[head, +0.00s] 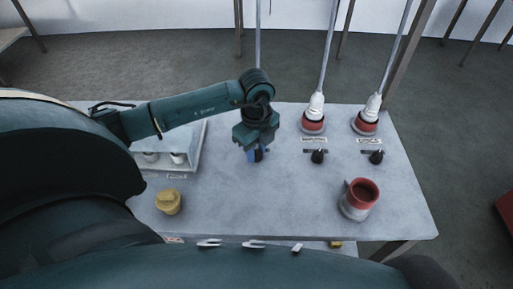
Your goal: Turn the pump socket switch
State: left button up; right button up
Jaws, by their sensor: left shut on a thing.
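A row of power sockets stands on the grey table, each with a label and a dark rotary switch in front. The middle socket (313,124) and the right socket (365,124) hold white plugs with cables running up. Their switches are the middle black knob (318,157) and the right black knob (376,157). The labels are too small to read, so I cannot tell which is the pump's. My left gripper (257,150) is shut on the left switch knob (259,156), dark with blue beside it. The arm hides the left socket. My right gripper is not in view.
A red mug-like cup (361,192) stands at the right on the grey table (270,205). A yellow knob-like object (168,201) is at the left. A pale tray (190,160) lies behind it, partly under my arm. The table's middle front is clear.

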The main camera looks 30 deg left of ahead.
aim_at(256, 150)
pick_arm(q)
jog(key=o, duration=1)
notch_tip(256, 150, up, 13)
jog(key=shift+r+b, duration=0.15)
jog(key=shift+b, duration=0.25)
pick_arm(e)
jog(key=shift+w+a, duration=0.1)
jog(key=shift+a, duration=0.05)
